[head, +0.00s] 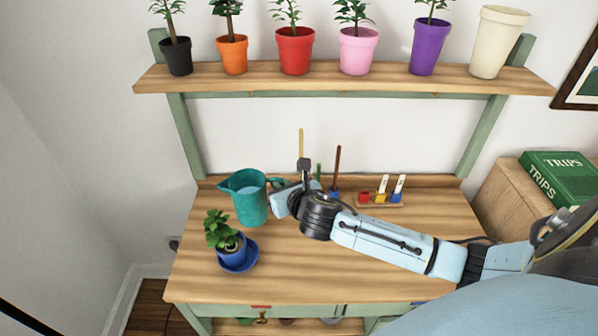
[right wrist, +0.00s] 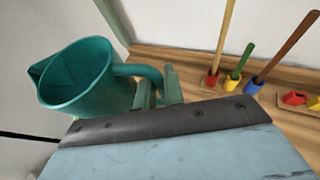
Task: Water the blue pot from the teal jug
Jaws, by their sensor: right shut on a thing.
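The teal jug (head: 249,203) is upright at the left of the wooden bench in the head view, its spout to the left and its handle to the right. It also shows in the right wrist view (right wrist: 85,85). My right gripper (head: 277,186) is shut on the jug's handle; its fingers (right wrist: 158,92) show at the handle in the right wrist view. I cannot tell whether the jug's base touches the bench. The blue pot (head: 231,246) with a leafy plant stands on a blue saucer (head: 245,262), in front and slightly left of the jug. My left gripper is not in view.
A shelf (head: 330,79) above holds several potted plants and a cream pot (head: 498,42). Small coloured tools with handles stand at the bench's back, right of the jug, some in a wooden rack (head: 379,204). The bench's front middle (head: 310,265) is clear.

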